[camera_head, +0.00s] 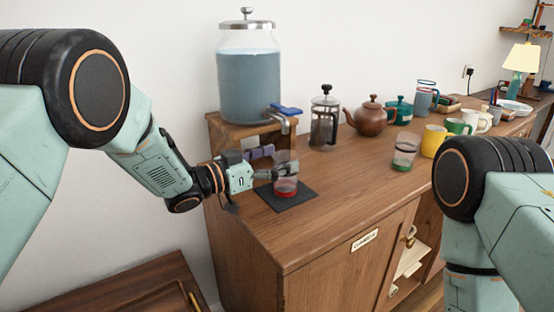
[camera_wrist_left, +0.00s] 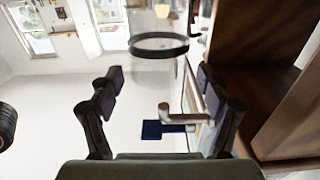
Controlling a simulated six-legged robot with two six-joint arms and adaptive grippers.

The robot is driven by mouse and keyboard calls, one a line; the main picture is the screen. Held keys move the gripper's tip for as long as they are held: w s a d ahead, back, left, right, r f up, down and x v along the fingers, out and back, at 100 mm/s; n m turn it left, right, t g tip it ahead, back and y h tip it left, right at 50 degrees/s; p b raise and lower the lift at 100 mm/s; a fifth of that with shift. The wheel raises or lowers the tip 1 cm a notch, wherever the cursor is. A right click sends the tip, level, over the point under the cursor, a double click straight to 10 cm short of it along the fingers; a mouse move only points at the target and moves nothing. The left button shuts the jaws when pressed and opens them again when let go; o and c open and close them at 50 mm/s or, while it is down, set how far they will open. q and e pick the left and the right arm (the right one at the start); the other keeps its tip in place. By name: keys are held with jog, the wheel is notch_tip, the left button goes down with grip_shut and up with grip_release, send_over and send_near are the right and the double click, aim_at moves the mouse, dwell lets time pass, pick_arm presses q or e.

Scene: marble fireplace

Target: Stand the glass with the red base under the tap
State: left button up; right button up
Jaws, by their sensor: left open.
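The clear glass with the red base (camera_head: 285,187) stands upright on a dark square mat (camera_head: 307,189), below the tap (camera_head: 284,122) of the large water dispenser in the head view. My left gripper (camera_head: 280,164) is at the glass, fingers open on either side of it. In the left wrist view, a clear glass with a dark band (camera_wrist_left: 159,52) shows just beyond the open fingers (camera_wrist_left: 160,88), and the tap (camera_wrist_left: 178,112) with its blue lever shows between them. Whether the fingers touch the glass, I cannot tell. My right gripper is out of view.
The dispenser (camera_head: 250,85) stands on a wooden stand (camera_head: 222,130). The counter's front is clear.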

pick_arm(q)
jog(key=p+v, duration=0.2)
jog(key=v, duration=1)
